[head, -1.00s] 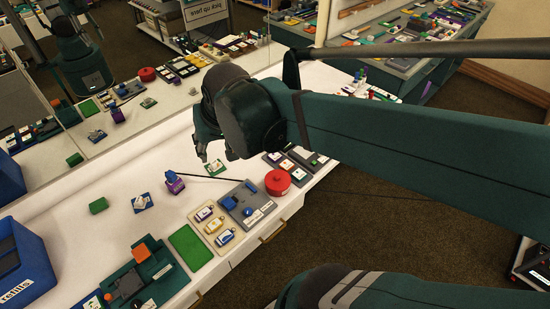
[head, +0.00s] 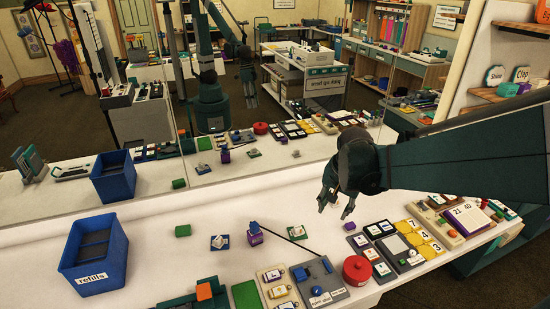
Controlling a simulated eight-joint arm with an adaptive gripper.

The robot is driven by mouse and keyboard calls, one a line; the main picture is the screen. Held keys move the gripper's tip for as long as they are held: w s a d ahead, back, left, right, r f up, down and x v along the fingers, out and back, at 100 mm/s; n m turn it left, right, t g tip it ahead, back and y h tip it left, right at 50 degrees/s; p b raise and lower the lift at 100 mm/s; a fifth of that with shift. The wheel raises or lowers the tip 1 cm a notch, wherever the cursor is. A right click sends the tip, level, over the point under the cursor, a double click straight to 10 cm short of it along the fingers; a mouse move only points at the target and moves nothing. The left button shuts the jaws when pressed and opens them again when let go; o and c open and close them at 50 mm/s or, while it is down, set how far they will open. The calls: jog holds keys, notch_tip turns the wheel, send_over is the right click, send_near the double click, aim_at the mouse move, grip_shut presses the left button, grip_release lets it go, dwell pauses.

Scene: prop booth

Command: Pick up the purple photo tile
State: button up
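I cannot clearly make out a purple photo tile. A purple block with a blue top (head: 254,234) stands between the two loose tiles. My gripper (head: 335,212) hangs above the counter, fingers apart and pointing down, with nothing between them. It is right of the green-edged tile and left of the dark-framed group.
A blue refills bin (head: 92,262) stands at the left. A red round tin (head: 357,270) and grey tray (head: 318,285) are at the front. A thin black rod (head: 300,245) lies near the centre. A mirror behind the counter repeats the scene. Bare counter lies left of centre.

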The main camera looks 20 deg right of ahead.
jog(key=w+d+f+m+g, duration=0.15)
jog(key=d+f+m, duration=0.25)
jog(key=d+f, duration=0.5)
jog(key=m+g+y+b, duration=0.1)
jog(key=m, duration=0.2)
send_near(362, 240)
jog(key=shift+s+a+f, duration=0.15)
jog(key=shift+a+f, duration=0.05)
jog(key=shift+f, duration=0.1)
jog(key=shift+f, duration=1.25)
jog(key=shift+d+f+b, duration=0.1)
jog(key=shift+f+b, duration=0.7)
jog(key=shift+f, duration=1.85)
jog(key=shift+c, duration=0.3)
